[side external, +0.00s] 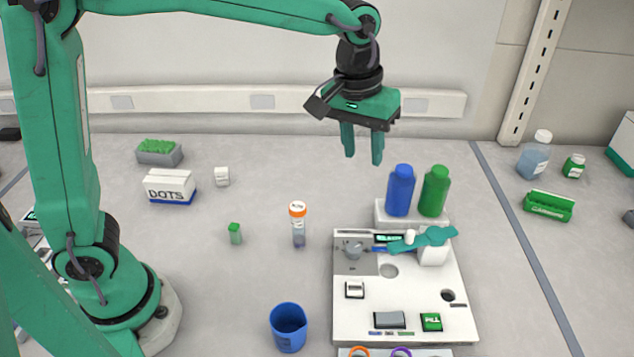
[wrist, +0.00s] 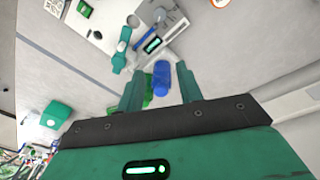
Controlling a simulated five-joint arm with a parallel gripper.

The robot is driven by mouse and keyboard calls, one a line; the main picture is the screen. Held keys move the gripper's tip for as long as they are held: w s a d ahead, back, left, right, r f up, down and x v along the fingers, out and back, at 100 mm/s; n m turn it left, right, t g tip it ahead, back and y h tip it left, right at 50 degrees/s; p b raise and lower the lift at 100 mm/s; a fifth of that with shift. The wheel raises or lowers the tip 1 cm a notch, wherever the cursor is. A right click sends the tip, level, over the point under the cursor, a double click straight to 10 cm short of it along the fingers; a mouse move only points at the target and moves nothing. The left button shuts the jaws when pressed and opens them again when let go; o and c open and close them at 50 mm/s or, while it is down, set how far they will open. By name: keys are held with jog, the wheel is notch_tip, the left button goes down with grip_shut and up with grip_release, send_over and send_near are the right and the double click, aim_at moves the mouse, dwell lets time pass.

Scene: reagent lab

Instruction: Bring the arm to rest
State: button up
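My gripper (side external: 362,143) hangs in the air with its two teal fingers pointing down, above and behind the blue bottle (side external: 400,191) and the green bottle (side external: 434,191). The fingers are apart with nothing between them. In the wrist view the fingers (wrist: 160,88) are also spread, and the blue bottle (wrist: 162,78) shows beyond them, lower down. The green bottle (wrist: 148,95) is partly hidden behind a finger. My arm is raised and stretched out to the right from its base at the left.
A white board (side external: 400,290) with a teal tool (side external: 425,239) stands below. An orange-capped vial (side external: 298,225), a small green-capped vial (side external: 235,233), a blue cup (side external: 288,327) and a DOTS box (side external: 170,187) stand left of it. The bench's back middle is clear.

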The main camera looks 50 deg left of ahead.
jog(key=s+a+m+t, duration=0.2)
jog(key=s+a+t, duration=0.2)
jog(key=s+a, duration=1.1)
jog(key=s, duration=0.4)
jog(key=shift+a+f+m+y, duration=0.15)
jog(key=shift+a+m+y, duration=0.15)
jog(key=shift+a+m, duration=0.1)
